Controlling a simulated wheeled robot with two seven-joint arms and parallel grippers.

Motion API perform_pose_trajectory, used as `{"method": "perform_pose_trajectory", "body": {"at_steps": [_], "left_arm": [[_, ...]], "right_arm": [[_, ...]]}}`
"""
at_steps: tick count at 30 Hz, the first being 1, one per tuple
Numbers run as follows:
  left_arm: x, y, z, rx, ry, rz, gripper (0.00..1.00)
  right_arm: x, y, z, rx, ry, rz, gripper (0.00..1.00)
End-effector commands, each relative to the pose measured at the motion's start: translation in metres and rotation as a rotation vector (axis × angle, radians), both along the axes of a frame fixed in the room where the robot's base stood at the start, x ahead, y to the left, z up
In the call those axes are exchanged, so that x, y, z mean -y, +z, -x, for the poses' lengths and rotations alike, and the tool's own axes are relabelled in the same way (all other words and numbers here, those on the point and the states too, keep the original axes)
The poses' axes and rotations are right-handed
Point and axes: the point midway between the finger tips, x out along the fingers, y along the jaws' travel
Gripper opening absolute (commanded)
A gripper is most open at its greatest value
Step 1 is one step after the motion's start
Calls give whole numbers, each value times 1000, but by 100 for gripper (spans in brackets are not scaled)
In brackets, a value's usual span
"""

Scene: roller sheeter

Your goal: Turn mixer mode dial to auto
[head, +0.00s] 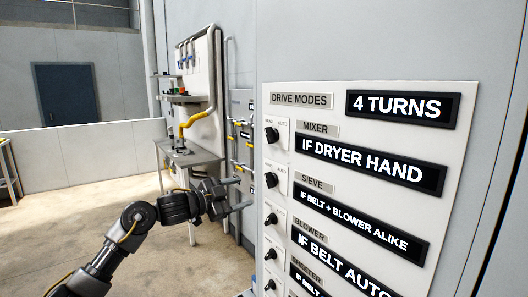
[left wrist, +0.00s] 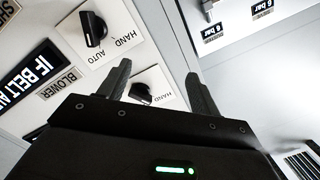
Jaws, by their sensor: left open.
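The mixer mode dial (head: 271,134) is the top black knob on the white drive modes panel (head: 301,88) in the head view, left of the MIXER label (head: 318,129). Its setting is too small to tell. My left gripper (head: 243,193) is open and empty, left of the panel and lower in the picture than the mixer dial. In the left wrist view its fingers (left wrist: 160,88) reach toward the panel. A black dial (left wrist: 140,92) shows between and beyond them, partly hidden; I cannot tell surely which one. My right gripper is in neither view.
More dials run down the panel, such as the sieve dial (head: 271,179) and blower dial (head: 271,219). Black signs beside them include "IF DRYER HAND" (head: 365,161). A workbench (head: 190,158) with yellow hose stands behind my gripper. The floor at left is open.

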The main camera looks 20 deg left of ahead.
Motion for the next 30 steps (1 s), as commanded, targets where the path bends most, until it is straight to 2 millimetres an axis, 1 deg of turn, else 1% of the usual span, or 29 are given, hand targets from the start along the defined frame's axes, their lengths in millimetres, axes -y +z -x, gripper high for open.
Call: {"method": "perform_pose_trajectory", "body": {"at_steps": [1, 3, 6, 9, 12, 17, 20, 22, 30], "left_arm": [[2, 52, 14, 68, -24, -49, 64], [6, 101, 34, 139, -51, -109, 64], [10, 144, 59, 206, -72, -177, 64], [11, 165, 73, 241, -81, -217, 64], [12, 172, 79, 254, -84, -232, 64], [14, 173, 76, 255, -85, -230, 64], [21, 175, 68, 253, -85, -227, 64], [29, 176, 59, 252, -87, -227, 64], [61, 176, 20, 252, -86, -227, 64]], "right_arm": [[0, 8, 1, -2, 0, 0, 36], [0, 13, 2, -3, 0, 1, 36], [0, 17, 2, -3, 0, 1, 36], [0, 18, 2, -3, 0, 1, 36], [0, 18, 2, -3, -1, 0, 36], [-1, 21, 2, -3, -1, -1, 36], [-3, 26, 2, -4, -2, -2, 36], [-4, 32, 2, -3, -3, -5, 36], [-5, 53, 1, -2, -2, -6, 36]]}}
